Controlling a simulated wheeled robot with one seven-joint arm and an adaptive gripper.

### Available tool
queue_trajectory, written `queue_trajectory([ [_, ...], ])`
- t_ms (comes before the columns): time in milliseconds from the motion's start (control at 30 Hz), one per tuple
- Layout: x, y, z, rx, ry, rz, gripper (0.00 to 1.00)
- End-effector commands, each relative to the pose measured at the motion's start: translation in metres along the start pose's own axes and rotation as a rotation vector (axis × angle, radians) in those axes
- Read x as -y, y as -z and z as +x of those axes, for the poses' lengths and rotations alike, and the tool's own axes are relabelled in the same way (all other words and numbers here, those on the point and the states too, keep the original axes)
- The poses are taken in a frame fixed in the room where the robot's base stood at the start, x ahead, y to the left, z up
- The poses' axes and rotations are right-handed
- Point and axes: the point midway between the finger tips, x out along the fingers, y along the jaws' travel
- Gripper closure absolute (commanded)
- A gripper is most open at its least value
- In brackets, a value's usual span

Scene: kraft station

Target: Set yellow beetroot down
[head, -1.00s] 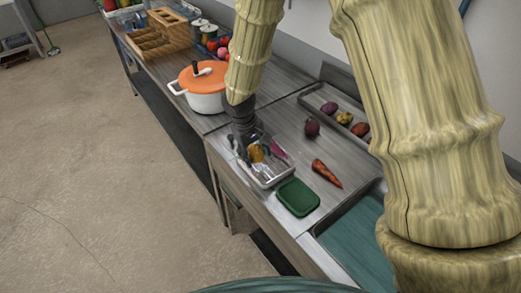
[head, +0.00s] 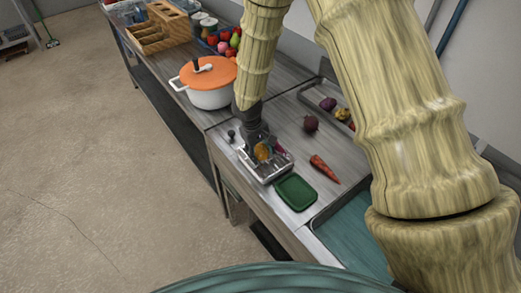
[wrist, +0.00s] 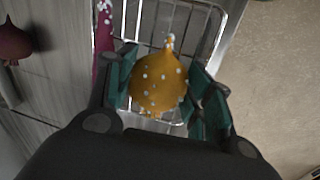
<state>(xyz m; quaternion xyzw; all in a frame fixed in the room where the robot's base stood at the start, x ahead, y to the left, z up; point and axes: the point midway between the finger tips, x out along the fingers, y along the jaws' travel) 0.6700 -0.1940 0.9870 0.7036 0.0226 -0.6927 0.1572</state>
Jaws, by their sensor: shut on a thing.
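The yellow beetroot (wrist: 158,82) is an orange-yellow bulb with pale specks. My gripper (wrist: 160,88) is shut on it, with teal-lined fingers on both sides, in the wrist view. In the head view my gripper (head: 260,146) points down over a wire rack or basket (head: 262,174) on the counter, and the yellow beetroot (head: 263,152) shows at its fingertips. The wire rack also shows beneath the beetroot in the wrist view (wrist: 200,22). I cannot tell whether the beetroot touches the wires.
A magenta speckled item (wrist: 103,35) lies beside the beetroot. A green lid or board (head: 295,193), a carrot (head: 325,169) and a dark red beetroot (head: 311,123) lie near the rack. An orange-lidded pot (head: 208,82) and a vegetable tray (head: 318,95) stand farther back.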

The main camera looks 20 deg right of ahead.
Motion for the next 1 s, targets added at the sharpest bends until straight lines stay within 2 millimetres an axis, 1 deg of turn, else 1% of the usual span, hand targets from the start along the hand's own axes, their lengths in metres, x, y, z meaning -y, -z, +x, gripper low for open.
queue_trajectory([
  [233,0.001,0.000,0.004,0.000,0.000,0.000,0.74],
  [267,0.001,0.000,0.003,0.000,0.001,0.000,0.43],
  [333,0.001,0.000,0.003,0.000,0.001,0.000,0.30],
  [367,0.001,0.000,0.003,0.000,0.001,0.000,0.27],
  [667,0.001,0.000,0.002,0.000,0.001,0.000,0.27],
  [833,0.000,0.001,-0.003,-0.001,0.001,0.001,0.27],
  [1000,0.000,0.001,-0.019,-0.003,0.001,0.002,0.27],
])
